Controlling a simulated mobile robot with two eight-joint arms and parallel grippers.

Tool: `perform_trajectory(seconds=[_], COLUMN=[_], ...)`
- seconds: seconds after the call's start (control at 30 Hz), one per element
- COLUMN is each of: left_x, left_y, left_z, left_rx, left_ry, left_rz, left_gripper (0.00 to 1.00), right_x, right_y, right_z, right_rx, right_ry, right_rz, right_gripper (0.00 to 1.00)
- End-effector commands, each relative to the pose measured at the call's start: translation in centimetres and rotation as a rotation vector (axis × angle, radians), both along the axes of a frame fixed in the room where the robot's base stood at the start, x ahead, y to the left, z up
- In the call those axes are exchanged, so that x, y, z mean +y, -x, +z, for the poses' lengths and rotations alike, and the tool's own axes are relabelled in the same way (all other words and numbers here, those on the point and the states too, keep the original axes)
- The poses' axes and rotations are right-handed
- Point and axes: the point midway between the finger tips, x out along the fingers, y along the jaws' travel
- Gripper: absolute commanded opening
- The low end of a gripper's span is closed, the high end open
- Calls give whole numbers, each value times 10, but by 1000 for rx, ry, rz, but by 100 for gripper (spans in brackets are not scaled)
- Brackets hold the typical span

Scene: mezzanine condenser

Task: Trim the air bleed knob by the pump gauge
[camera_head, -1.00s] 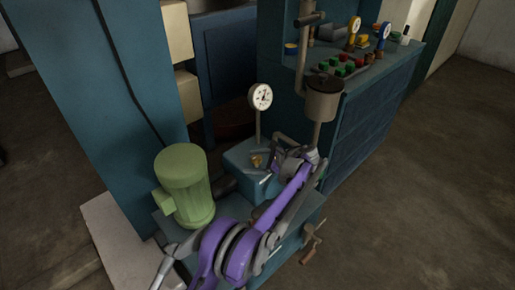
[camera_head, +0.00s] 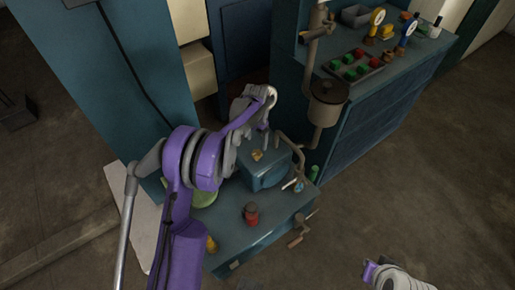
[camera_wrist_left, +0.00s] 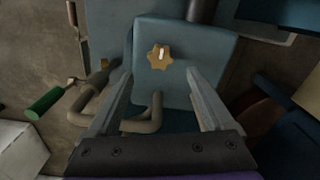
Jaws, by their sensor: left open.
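The air bleed knob (camera_head: 257,155) is a small brass star-shaped knob on the blue-grey pump box (camera_head: 272,177). In the left wrist view the knob (camera_wrist_left: 153,58) faces me, with a white mark pointing up. My left gripper (camera_head: 264,138) is above the box, pointing down. In the wrist view its fingers (camera_wrist_left: 158,78) are spread apart and empty, with the knob just beyond them, between their lines and untouched.
A bent pipe (camera_wrist_left: 148,116) and a green-handled lever (camera_wrist_left: 43,104) are close to the box. A red-capped fitting (camera_head: 251,214) and a crank (camera_head: 299,232) sit at the front. A pot (camera_head: 328,103) and a console (camera_head: 375,110) stand right. Open floor lies further right.

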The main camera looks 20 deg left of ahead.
Motion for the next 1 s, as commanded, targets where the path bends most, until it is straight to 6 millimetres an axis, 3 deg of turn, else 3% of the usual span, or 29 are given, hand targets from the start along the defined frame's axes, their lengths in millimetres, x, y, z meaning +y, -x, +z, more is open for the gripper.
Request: perform_trajectory(seconds=[0.2,0.4,0.8,0.87,1.0], left_x=[0,0,0,0,0], left_y=[-1,-1,0,0,0], left_z=[-44,-70,-79,-79,-79], left_rx=[1,1,0,0,0], left_ry=[-1,-1,-2,-2,-2], left_rz=[-2,-2,-3,-3,-3], left_gripper=[86,86,86,78,53], right_x=[0,0,0,0,0], right_y=[0,0,0,0,0], right_z=[-1,-1,-1,-1,-1], right_rx=[0,0,0,0,0], right_ry=[0,0,0,0,0], right_rz=[0,0,0,0,0], right_gripper=[0,0,0,0,0])
